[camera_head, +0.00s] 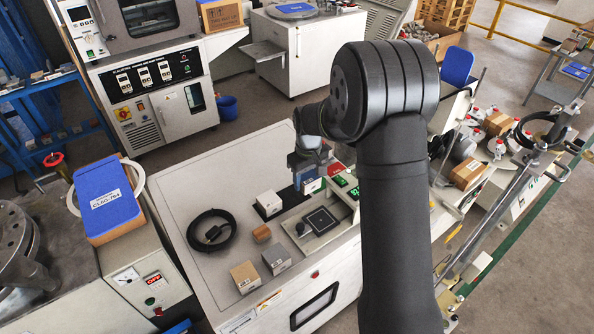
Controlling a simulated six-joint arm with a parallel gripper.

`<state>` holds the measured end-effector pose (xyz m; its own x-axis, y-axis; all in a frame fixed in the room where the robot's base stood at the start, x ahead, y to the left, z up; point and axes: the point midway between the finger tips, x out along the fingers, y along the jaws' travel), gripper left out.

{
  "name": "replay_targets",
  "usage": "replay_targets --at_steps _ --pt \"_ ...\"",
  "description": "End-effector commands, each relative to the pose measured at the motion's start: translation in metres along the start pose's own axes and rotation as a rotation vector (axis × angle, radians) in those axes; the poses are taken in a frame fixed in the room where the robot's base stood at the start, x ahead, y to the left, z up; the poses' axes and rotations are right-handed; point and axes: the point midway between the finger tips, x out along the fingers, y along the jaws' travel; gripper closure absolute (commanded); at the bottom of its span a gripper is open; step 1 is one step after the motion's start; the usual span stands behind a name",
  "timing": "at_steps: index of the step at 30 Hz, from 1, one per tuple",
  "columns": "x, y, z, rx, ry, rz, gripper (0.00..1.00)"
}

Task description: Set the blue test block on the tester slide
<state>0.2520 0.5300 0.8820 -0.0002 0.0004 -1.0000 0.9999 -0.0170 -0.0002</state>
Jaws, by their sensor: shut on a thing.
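My gripper points down and is shut on the block, over the back right part of the white tester bench. My arm hides part of this area. A dark square plate (321,221) lies in front of the block on the bench. A dark strip (288,198) runs behind that plate, with a white block (269,203) at its left end. I cannot tell for certain which of these is the tester slide, or whether the blue block touches the surface.
A brown block (261,233), a tan box (245,277) and a grey box (276,259) stand on the bench (190,215). A coiled black cable (211,230) lies at left. Green displays (340,181) sit right of the block. My arm blocks the right side.

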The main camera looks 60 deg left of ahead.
Motion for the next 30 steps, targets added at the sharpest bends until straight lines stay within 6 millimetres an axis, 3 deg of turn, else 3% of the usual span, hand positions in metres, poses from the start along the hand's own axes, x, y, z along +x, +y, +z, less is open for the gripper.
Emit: replay_targets --at_steps 4,10,17,30 --pt "0.002 -0.001 0.042 -0.006 0.001 0.0 0.8" --pt "0.006 -0.005 0.076 -0.015 0.002 0.0 0.8" --pt "0.016 -0.006 0.083 -0.017 0.001 0.0 0.8" --pt "0.06 -0.005 0.083 -0.017 0.002 0.0 0.8"
